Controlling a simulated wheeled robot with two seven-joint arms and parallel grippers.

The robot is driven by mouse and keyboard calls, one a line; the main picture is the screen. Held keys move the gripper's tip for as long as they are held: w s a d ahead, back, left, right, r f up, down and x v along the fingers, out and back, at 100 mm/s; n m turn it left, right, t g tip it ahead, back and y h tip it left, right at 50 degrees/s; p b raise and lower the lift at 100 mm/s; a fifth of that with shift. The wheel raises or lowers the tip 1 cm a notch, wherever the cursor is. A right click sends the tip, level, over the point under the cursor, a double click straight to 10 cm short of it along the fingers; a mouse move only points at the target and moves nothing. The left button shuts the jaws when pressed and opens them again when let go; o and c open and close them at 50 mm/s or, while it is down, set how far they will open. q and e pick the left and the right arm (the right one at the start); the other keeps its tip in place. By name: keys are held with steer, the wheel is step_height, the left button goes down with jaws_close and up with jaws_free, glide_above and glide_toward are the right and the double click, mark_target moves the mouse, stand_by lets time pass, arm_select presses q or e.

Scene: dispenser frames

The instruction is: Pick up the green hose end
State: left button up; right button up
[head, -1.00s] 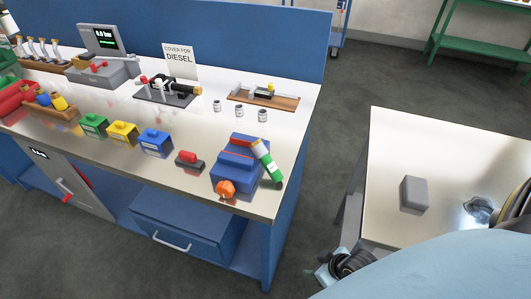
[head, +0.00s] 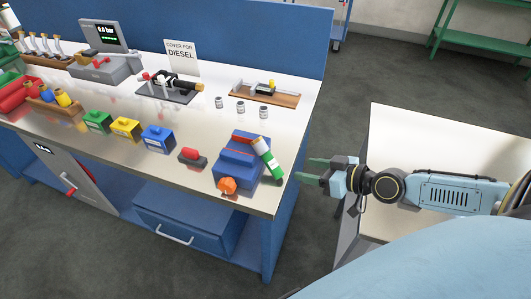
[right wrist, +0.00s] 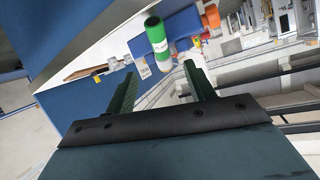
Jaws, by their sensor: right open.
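The green hose end (head: 268,158) is a green and white cylinder leaning against a blue stepped block (head: 236,163) at the right end of the bench. In the right wrist view the hose end (right wrist: 158,45) lies just beyond the fingertips, roughly between them. My right gripper (head: 303,168) is open and empty, a little to the right of the hose end and pointing left at it. Its two green fingers also show in the right wrist view (right wrist: 159,70), apart from the hose end. My left gripper is not in view.
An orange knob (head: 227,186) sits at the block's front. A red-topped dark piece (head: 192,155) and blue, yellow and green boxes (head: 157,139) stand to the left. Several small jars (head: 240,107) stand behind. A pale table (head: 400,130) is under my right arm.

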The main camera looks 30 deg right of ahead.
steer(key=p, duration=0.1)
glide_toward(272, 158)
steer(key=w+a+f, duration=0.2)
steer(key=w, duration=0.1)
steer(key=shift+f, duration=0.35)
steer(key=x, duration=0.3)
steer(key=p+x, duration=0.1)
steer(key=shift+w+r, duration=0.3)
steer(key=shift+w, duration=0.1)
steer(key=shift+w+a+f, duration=0.15)
steer(key=shift+w+f, duration=0.1)
steer(key=shift+w, duration=0.05)
steer(key=c, duration=1.1)
steer(key=shift+r, duration=0.1)
jaws_close()
steer(key=shift+r, duration=0.15)
